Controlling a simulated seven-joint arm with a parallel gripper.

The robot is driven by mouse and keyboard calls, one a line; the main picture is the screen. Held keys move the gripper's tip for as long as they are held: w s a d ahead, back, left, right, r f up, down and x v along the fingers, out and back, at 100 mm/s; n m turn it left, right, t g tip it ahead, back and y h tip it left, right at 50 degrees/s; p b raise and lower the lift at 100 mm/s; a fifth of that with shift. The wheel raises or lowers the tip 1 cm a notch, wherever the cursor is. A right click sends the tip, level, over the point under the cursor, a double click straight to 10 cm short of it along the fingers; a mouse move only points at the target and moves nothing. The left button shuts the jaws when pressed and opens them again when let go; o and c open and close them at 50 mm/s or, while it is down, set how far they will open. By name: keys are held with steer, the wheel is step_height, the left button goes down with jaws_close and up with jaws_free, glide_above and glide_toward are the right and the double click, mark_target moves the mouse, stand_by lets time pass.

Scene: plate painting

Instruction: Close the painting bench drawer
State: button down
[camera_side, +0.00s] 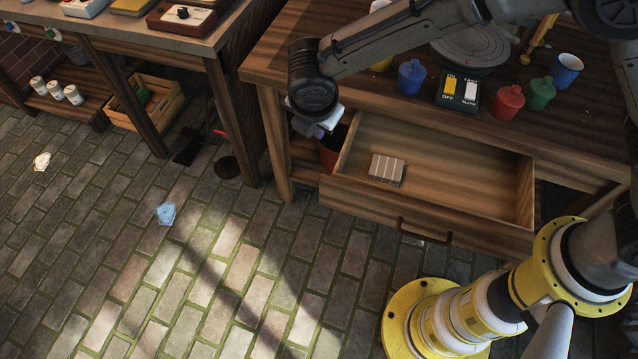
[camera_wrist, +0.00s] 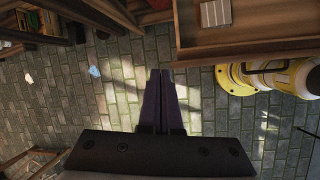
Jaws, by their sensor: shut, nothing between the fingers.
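The painting bench drawer (camera_side: 470,190) is pulled well out from the wooden bench (camera_side: 268,65). A dark handle (camera_side: 425,232) is on its front panel. A small light block with stripes (camera_side: 387,169) lies inside it, toward the left. My gripper (camera_side: 318,130) is at the left end of the drawer, above its level and apart from it in the side view. In the wrist view my gripper (camera_wrist: 161,75) is shut and empty, pointing over the brick floor. The drawer's wooden edge (camera_wrist: 240,50) shows at the upper right there.
On the bench top stand a blue pot (camera_side: 411,77), a switch box (camera_side: 458,90), a red pot (camera_side: 508,103), a green pot (camera_side: 541,93) and a blue cup (camera_side: 566,70). A dark red bin (camera_side: 331,150) is beside the drawer's left side. The floor before the drawer's left part is clear.

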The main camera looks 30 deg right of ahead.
steer(key=s+a+f+n+h, duration=0.1)
steer(key=s+a+f, duration=0.2)
steer(key=s+f, duration=0.15)
steer(key=s+a+f+n, duration=0.2)
steer(key=s+a+f, duration=0.1)
steer(key=f, duration=0.3)
glide_above(322, 195)
steer(key=s+a, duration=0.2)
step_height(322, 195, down, 9)
steer(key=shift+w+d+g, duration=0.15)
steer(key=shift+g, duration=0.15)
steer(key=shift+f, duration=0.1)
steer(key=w+d, duration=1.6)
steer(key=shift+s+a, duration=0.1)
